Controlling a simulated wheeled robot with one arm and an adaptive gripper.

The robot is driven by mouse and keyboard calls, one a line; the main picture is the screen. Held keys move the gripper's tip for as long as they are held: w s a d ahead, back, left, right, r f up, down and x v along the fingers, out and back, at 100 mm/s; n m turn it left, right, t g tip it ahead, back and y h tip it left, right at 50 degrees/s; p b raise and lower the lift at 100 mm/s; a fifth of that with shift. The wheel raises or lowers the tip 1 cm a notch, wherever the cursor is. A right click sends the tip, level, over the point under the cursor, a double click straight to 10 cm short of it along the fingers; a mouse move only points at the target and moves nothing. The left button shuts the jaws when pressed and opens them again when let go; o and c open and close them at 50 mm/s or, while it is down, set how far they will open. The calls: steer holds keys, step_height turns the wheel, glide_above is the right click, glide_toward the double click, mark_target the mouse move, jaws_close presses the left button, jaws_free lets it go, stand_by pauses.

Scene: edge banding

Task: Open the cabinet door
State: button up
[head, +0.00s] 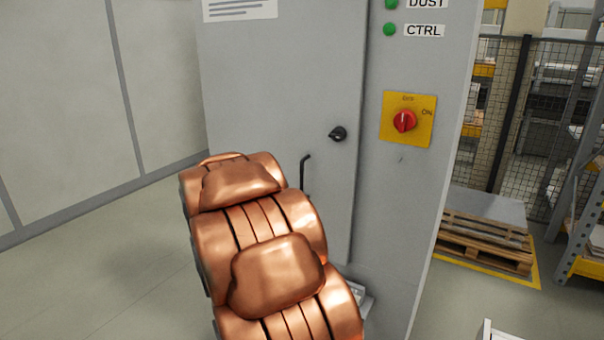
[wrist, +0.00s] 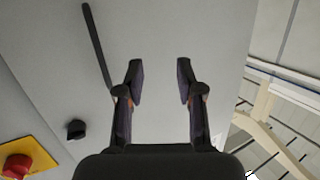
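The grey cabinet door (head: 285,85) looks shut, flush with the cabinet front. Its black bar handle (head: 305,172) shows in the head view just right of my copper arm, which hides its lower part. A black round knob (head: 338,133) sits above and right of it. In the wrist view the handle (wrist: 96,45) runs down toward the left finger and the knob (wrist: 76,129) is lower left. My gripper (wrist: 160,82) is open with nothing between its fingers, facing the door with the handle to its left. The head view hides my gripper behind my arm.
A red rotary switch on a yellow plate (head: 404,120) and green lamps (head: 390,29) are on the cabinet front right of the door. Pallets (head: 485,243) and a mesh fence (head: 520,175) stand at the right. The floor left of the cabinet (head: 90,265) is clear.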

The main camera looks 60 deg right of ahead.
mark_target(301, 174)
steer(key=shift+s+d+r+m+g+h+p, duration=0.4)
steer(key=shift+s+d+g+h, duration=0.25)
steer(key=shift+d, duration=1.7)
steer(key=shift+s+d+r+m+g+h+p, duration=0.45)
steer(key=shift+s+d, duration=0.25)
steer(key=shift+d, duration=1.65)
steer(key=shift+s+d+r+m+g+h+p, duration=0.35)
steer(key=shift+s+d+h, duration=0.3)
steer(key=shift+d, duration=1.7)
jaws_close()
